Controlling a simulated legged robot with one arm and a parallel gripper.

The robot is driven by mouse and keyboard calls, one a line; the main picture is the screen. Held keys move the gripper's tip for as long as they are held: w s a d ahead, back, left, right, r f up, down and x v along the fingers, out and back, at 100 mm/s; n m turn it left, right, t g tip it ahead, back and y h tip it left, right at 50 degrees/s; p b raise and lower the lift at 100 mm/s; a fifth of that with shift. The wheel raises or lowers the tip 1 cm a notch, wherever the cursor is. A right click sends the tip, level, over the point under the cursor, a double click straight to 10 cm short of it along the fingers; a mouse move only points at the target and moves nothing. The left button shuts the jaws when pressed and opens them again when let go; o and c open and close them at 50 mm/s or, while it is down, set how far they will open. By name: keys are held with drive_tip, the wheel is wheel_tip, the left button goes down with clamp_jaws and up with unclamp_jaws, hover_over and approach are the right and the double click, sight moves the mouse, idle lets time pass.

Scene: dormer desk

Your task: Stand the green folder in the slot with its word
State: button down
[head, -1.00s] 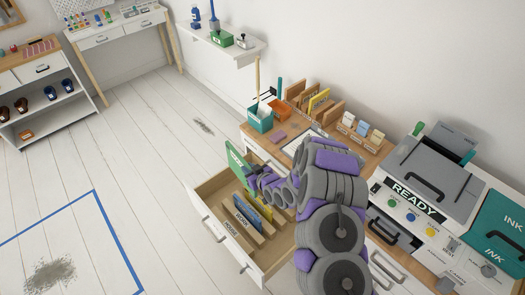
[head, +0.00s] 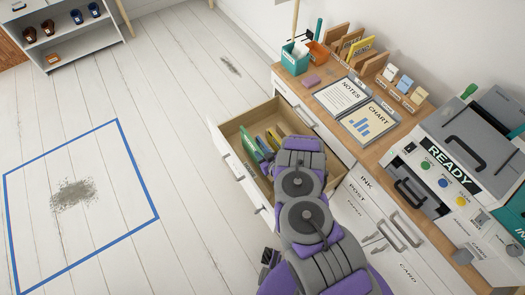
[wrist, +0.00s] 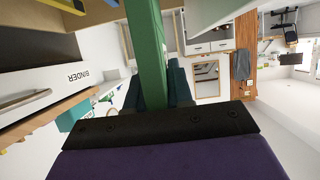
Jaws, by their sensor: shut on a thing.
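The green folder (head: 251,146) stands on edge at the open drawer (head: 235,124), near its left front side; the head view does not settle how deep it sits. In the wrist view the folder (wrist: 147,45) runs up between the teal fingers of my gripper (wrist: 155,92), which is shut on it. In the head view my arm hides the gripper.
The desk top (head: 325,106) above the drawer holds NOTES (head: 342,94) and CHART (head: 369,122) sheets, a teal bin (head: 295,62) and upright files. A printer marked READY (head: 453,150) stands right. Open floor with a blue-taped square (head: 120,124) lies left.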

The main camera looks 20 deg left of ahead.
drive_tip(key=shift+d+r, duration=0.15)
drive_tip(key=shift+d, duration=0.45)
drive_tip(key=shift+s+p, duration=0.1)
drive_tip(key=shift+p, duration=0.3)
wheel_tip(320, 180, down, 6)
drive_tip(key=b, duration=0.3)
drive_tip(key=shift+a+b, duration=0.3)
drive_tip(key=shift+b, duration=0.1)
drive_tip(key=shift+d, duration=0.15)
drive_tip(key=shift+p, duration=0.65)
idle(0.9)
